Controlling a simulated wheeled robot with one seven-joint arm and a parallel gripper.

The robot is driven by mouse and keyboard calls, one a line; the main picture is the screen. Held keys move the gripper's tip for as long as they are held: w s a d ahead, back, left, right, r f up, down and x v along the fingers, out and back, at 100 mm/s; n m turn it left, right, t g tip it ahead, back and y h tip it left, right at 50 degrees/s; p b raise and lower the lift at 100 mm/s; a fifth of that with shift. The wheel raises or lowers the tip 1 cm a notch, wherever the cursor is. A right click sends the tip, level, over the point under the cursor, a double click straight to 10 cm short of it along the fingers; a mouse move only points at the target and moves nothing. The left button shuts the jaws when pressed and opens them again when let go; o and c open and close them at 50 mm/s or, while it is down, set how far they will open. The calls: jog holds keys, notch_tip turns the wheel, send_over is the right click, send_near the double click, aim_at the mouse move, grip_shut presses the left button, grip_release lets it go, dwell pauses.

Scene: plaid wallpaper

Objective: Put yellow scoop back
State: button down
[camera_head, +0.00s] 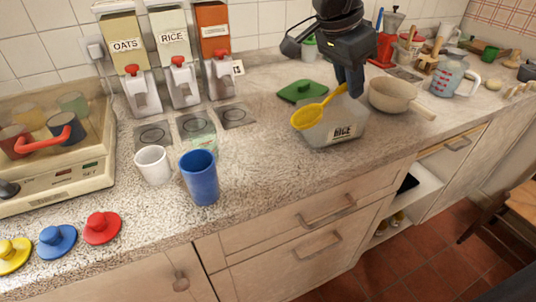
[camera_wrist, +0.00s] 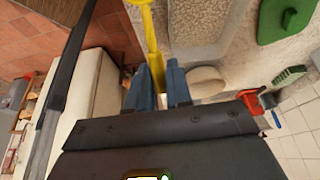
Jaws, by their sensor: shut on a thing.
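The yellow scoop (camera_head: 309,115) is held by its handle in my gripper (camera_head: 349,80), with its bowl out to the left. The bowl overlaps the left edge of the clear container labelled RICE (camera_head: 343,132) in the head view; I cannot tell whether they touch. In the wrist view the yellow handle (camera_wrist: 151,40) runs up from between the blue fingertips of my gripper (camera_wrist: 157,88). The container (camera_wrist: 197,27) lies beyond, to the right of the handle. A green lid (camera_head: 301,90) lies on the counter behind the container.
Three dispensers, with OATS (camera_head: 124,43) and RICE (camera_head: 173,38) labels readable, stand at the back left. A white cup (camera_head: 153,165) and a blue cup (camera_head: 200,179) stand in front. A beige pan (camera_head: 392,96) is right of the container. The counter's front middle is clear.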

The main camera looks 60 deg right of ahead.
jog(key=w+a+f, duration=0.2)
jog(key=f, duration=0.1)
jog(key=w+a+f+p, duration=0.1)
jog(key=w+a+f, duration=0.1)
jog(key=w+f, duration=0.1)
jog(key=w+a+f+p, duration=0.1)
jog(key=w+a+f, duration=0.1)
jog(key=w+f, duration=0.1)
jog(key=shift+f, duration=0.55)
jog(key=shift+f, duration=0.2)
jog(key=c, duration=1)
grip_release()
jog(key=shift+r, duration=0.1)
jog(key=shift+c, duration=0.2)
